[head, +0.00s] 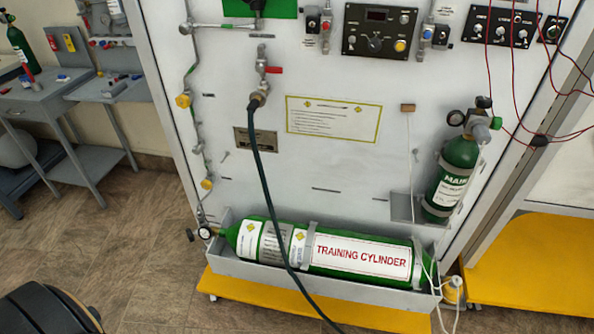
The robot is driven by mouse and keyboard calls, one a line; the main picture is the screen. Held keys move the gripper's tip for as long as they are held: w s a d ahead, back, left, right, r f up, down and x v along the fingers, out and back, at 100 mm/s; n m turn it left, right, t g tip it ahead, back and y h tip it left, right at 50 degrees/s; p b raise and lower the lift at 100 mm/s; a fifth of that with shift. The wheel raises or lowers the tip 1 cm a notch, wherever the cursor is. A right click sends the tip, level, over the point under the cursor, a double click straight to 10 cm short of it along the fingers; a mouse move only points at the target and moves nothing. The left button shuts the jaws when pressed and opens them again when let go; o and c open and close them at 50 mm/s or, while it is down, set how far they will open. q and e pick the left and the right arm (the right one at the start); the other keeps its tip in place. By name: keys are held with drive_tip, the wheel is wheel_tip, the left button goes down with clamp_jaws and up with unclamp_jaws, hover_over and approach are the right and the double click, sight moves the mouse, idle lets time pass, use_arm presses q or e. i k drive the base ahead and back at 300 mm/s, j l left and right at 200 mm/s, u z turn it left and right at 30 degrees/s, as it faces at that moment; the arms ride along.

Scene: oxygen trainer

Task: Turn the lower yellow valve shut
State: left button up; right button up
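The lower yellow valve (207,183) sits on the thin metal pipe at the left side of the white panel, a little above the left end of the green training cylinder (270,245). It is small here, and I cannot tell its handle position. A second, upper yellow valve (183,100) is on the same pipe line, higher and slightly left. Neither of my grippers shows in the head view, and nothing touches the lower valve.
The cylinder lies in a grey tray (262,271) above a yellow base (240,294). A dark hose (263,170) hangs across the panel and cylinder. A smaller green cylinder (460,152) stands at right. Grey tables (45,100) are at left.

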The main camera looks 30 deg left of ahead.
sight(206, 184)
drive_tip(key=j+z, duration=0.35)
drive_tip(key=k+j+z, duration=0.1)
drive_tip(key=j+z, duration=0.25)
drive_tip(key=k+j+z, duration=0.15)
drive_tip(key=j+z, duration=0.25)
drive_tip(key=k+j+z, duration=0.2)
drive_tip(key=j+z, duration=0.15)
drive_tip(key=k+j+z, duration=0.2)
drive_tip(key=j+z, duration=0.15)
